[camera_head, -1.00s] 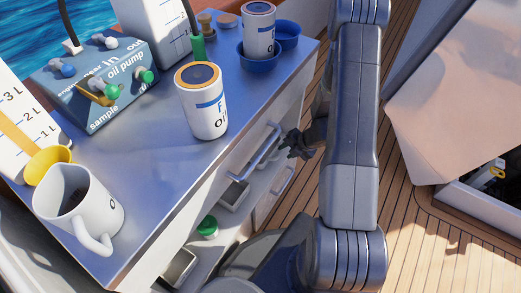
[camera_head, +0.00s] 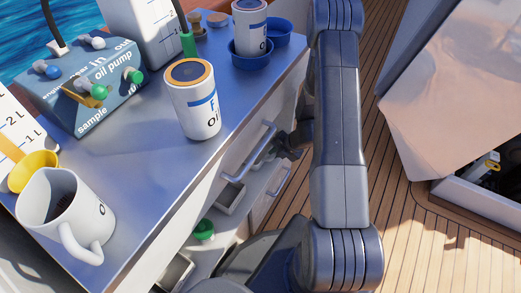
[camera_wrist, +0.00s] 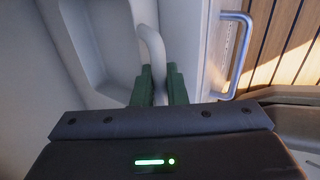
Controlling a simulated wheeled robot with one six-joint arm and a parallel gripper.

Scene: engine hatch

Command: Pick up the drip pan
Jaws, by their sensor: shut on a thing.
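My gripper (camera_wrist: 154,88) is shut on a pale curved handle (camera_wrist: 152,45) in the wrist view, with its green-lined fingers either side of it. Beside the handle is a pale recessed shape (camera_wrist: 88,50) with a rounded corner; I cannot tell whether this is the drip pan. In the head view my gripper (camera_head: 290,148) is small and dark beside the bench front, partly behind my arm, and what it holds cannot be made out there.
The metal bench (camera_head: 140,175) bears a mug (camera_head: 62,200), an oil filter (camera_head: 193,105), an oil pump box (camera_head: 85,95) and blue dishes (camera_head: 252,52). A bar handle (camera_head: 248,152) juts from its front. Wooden deck (camera_head: 400,235) lies open at right, before the hatch (camera_head: 460,90).

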